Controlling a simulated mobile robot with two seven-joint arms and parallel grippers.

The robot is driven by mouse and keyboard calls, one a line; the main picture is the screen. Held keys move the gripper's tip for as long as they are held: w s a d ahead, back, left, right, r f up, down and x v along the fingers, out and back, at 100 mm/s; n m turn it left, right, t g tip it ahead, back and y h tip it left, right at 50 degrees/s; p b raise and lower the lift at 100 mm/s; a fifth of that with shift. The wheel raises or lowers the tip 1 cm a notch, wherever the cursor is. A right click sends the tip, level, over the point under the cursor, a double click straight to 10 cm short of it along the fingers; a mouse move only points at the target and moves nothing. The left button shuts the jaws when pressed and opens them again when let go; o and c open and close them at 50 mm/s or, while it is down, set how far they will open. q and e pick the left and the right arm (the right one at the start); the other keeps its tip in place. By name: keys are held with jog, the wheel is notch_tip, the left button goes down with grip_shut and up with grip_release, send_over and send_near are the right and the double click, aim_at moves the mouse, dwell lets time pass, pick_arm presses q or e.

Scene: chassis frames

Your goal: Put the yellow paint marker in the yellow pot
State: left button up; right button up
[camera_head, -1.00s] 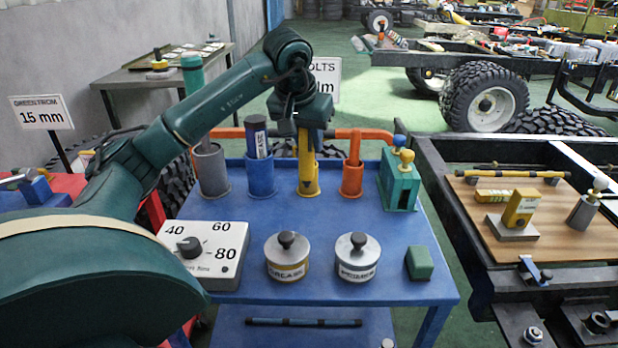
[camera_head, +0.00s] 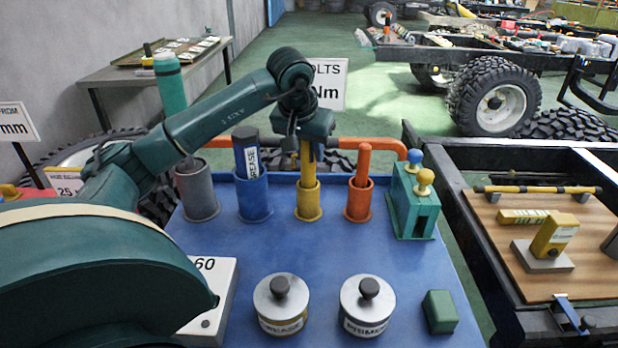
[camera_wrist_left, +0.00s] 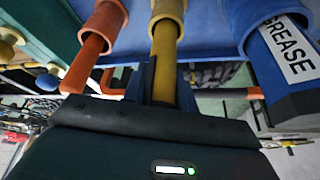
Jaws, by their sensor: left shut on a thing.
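The yellow paint marker (camera_head: 306,160) is upright, and its upper end is in my left gripper (camera_head: 305,138). The gripper is shut on it, above the yellow pot (camera_head: 308,204). The marker's lower end is inside the pot's mouth and hidden by the wall. In the left wrist view, the marker (camera_wrist_left: 164,55) runs from between the fingers (camera_wrist_left: 166,88) into the yellow pot (camera_wrist_left: 168,10). My right gripper is not in view.
Beside the yellow pot stand a blue pot (camera_head: 255,201) with a grease tube and an orange pot (camera_head: 360,201) with an orange stick. A grey pot (camera_head: 197,195) and a teal block (camera_head: 413,208) flank the row. Two lidded tins (camera_head: 281,307) (camera_head: 367,309) stand nearer on the blue table (camera_head: 330,245).

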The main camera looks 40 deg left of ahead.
aim_at(309, 167)
pick_arm(q)
jog(key=shift+f, duration=2.35)
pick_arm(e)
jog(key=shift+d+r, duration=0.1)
pick_arm(q)
jog(key=shift+f+b, duration=0.15)
jog(key=shift+b, duration=0.2)
jog(key=o, duration=1)
jog(key=shift+r, duration=0.25)
jog(key=p+v, duration=0.1)
jog(key=v, duration=1)
jog(key=shift+r+p, duration=0.15)
jog(key=shift+p, duration=0.15)
jog(key=shift+s+r, duration=0.1)
jog(key=shift+r, duration=0.15)
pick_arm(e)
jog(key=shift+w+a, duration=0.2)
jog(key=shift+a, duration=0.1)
